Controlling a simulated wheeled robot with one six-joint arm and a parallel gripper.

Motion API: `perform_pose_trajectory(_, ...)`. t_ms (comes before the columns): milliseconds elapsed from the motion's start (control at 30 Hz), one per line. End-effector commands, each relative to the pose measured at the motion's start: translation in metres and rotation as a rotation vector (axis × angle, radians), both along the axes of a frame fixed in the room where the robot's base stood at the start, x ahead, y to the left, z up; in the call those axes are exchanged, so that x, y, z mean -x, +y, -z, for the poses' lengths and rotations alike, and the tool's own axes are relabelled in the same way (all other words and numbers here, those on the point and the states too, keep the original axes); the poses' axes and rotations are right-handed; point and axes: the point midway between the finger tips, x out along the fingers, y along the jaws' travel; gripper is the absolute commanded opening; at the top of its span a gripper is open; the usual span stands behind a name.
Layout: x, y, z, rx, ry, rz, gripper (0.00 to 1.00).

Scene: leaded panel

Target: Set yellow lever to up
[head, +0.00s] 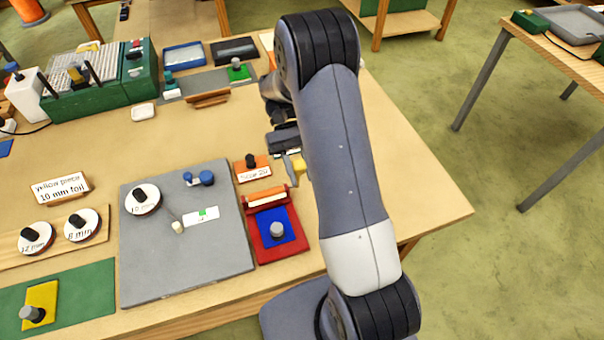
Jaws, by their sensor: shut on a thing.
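A small yellow part, which I take for the yellow lever (299,167), shows just right of the orange block with a label. My gripper (288,152) reaches down beside it from behind my arm and is shut on it. The fingertips are small and partly hidden, so the exact grip and the lever's tilt are hard to tell. The lever's base is partly hidden by my arm.
Left of my gripper lie a labelled orange block (251,166) and a red tray (265,254) with a knobbed blue piece (270,222). The table's right corner (430,205) is clear.

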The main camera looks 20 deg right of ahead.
Motion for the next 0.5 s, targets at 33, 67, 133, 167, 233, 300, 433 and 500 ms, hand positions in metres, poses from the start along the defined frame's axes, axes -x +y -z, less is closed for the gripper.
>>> perform_pose_trajectory(33, -0.0028, 0.0, 0.0002, 0.0, 0.016, 0.0, 0.0)
perform_pose_trajectory(67, -0.0035, 0.0, 0.0001, 0.0, 0.025, 0.0, 0.0)
perform_pose_trajectory(133, -0.0055, 0.0, -0.0007, 0.0, 0.043, 0.0, 0.0)
perform_pose_trajectory(167, -0.0061, 0.0, -0.0007, 0.0, 0.048, 0.0, 0.0)
perform_pose_trajectory(233, -0.0069, 0.0, -0.0009, 0.0, 0.06, 0.0, 0.0)
perform_pose_trajectory(300, -0.0075, 0.0, -0.0013, 0.0, 0.067, 0.0, 0.0)
perform_pose_trajectory(433, -0.008, 0.0, -0.0014, 0.0, 0.07, 0.0, 0.0)
perform_pose_trajectory(500, -0.008, 0.0, -0.0014, 0.0, 0.07, 0.0, 0.0)
